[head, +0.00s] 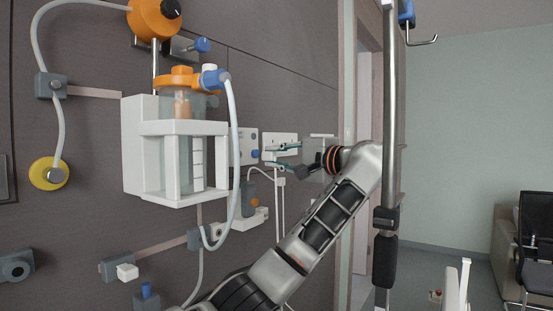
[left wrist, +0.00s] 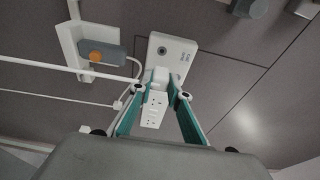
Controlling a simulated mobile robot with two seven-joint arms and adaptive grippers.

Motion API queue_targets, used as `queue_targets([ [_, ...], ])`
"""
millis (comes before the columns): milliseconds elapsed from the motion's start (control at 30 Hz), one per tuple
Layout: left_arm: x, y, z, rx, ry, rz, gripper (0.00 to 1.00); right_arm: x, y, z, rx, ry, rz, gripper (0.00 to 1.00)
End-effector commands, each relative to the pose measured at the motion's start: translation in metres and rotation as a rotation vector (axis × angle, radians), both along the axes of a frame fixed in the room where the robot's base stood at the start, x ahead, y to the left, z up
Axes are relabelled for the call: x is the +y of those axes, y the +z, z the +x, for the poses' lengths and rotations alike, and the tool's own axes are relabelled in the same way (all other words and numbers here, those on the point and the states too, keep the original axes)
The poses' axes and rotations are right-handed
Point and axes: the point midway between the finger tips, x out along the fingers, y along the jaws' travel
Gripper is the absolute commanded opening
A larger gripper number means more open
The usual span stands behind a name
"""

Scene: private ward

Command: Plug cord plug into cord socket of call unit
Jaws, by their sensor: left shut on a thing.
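My left gripper (head: 270,156) reaches the wall from the right in the head view, with its teal fingers pointing left. In the left wrist view, the gripper (left wrist: 161,91) is shut on a small white block, which looks like the cord plug (left wrist: 160,75). The white call unit (left wrist: 175,56), with a dark round spot on its face, lies just beyond the plug. The plug overlaps the unit's edge in the picture; I cannot tell whether they touch. The cord socket is not clearly visible. My right gripper is not in view.
A grey handset (left wrist: 112,52) with an orange button rests on a white holder. White cords run past the fingers. A wall outlet plate (left wrist: 154,108) shows between them. A suction canister (head: 182,165) hangs left of my gripper; a metal pole (head: 389,110) stands right.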

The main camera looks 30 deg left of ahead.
Motion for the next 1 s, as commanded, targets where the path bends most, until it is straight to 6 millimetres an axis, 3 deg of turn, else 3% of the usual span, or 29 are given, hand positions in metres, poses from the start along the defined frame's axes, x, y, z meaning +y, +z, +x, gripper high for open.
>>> queue_targets([
  [300, -0.001, 0.000, -0.001, 0.003, -0.002, -0.002, 0.00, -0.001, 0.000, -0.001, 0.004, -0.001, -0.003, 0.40],
  [1000, 0.052, -0.001, 0.002, 0.002, 0.001, -0.001, 0.00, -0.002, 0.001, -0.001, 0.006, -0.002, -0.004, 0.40],
])
